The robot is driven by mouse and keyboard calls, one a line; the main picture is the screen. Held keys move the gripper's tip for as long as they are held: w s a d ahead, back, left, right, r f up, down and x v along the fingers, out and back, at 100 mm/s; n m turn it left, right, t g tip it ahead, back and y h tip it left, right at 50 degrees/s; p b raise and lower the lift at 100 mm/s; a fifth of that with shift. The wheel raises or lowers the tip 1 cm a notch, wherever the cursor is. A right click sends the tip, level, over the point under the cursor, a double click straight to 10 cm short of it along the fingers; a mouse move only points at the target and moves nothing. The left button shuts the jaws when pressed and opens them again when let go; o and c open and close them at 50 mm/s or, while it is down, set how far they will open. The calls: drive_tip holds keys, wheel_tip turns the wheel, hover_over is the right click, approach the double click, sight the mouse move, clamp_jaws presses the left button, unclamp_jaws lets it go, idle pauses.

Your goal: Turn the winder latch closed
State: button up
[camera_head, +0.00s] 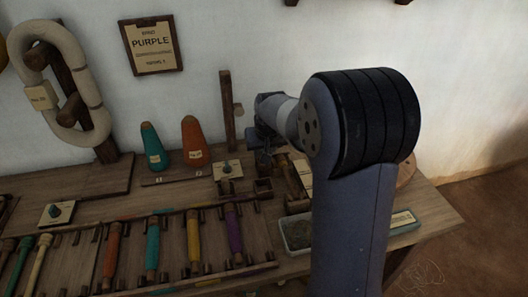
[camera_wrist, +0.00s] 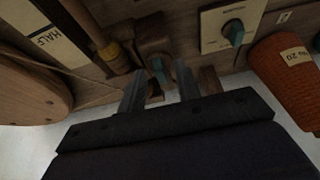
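In the wrist view, a small teal piece (camera_wrist: 158,69), which looks like the winder latch handle, sits on a dark wooden block (camera_wrist: 154,47). My gripper (camera_wrist: 160,72) is open, with one finger on each side of the teal piece and a gap showing on both sides. I cannot tell whether a finger touches it. In the head view my gripper (camera_head: 264,158) is small and dark above the wooden winder blocks (camera_head: 264,188), beside an upright post (camera_head: 228,110). My arm hides part of this area, and the latch cannot be made out there.
An orange cone (camera_head: 195,142) and a teal cone (camera_head: 152,147) stand to the left. A rack of coloured bobbins (camera_head: 194,238) lies in front. A white wall rises behind.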

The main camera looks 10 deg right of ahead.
clamp_jaws()
idle(0.3)
drive_tip(key=shift+m, duration=0.3)
drive_tip(key=shift+a+m+h+p, duration=0.2)
drive_tip(key=shift+m+h+p, duration=0.3)
drive_tip(key=shift+m, duration=0.5)
drive_tip(key=m, duration=0.2)
drive_tip(key=m+h, duration=0.1)
drive_tip(key=shift+w+a+f+m+g, duration=0.1)
drive_tip(key=shift+a+m+g, duration=0.05)
drive_tip(key=shift+m+g, duration=0.2)
drive_tip(key=m+h, duration=0.1)
drive_tip(key=m, duration=0.1)
drive_tip(key=m+g+h, duration=0.1)
drive_tip(key=m, duration=0.2)
drive_tip(key=shift+w+a+m+g, duration=0.15)
drive_tip(key=shift+w+m+g, duration=0.05)
drive_tip(key=shift+m+g, duration=0.05)
drive_tip(key=m, duration=0.2)
drive_tip(key=m+g+p, duration=0.1)
drive_tip(key=m, duration=0.1)
drive_tip(key=m+g, duration=0.1)
drive_tip(key=m, duration=0.1)
drive_tip(key=shift+w+a+p, duration=0.1)
drive_tip(key=shift+w+p, duration=0.2)
drive_tip(key=shift+p, duration=0.05)
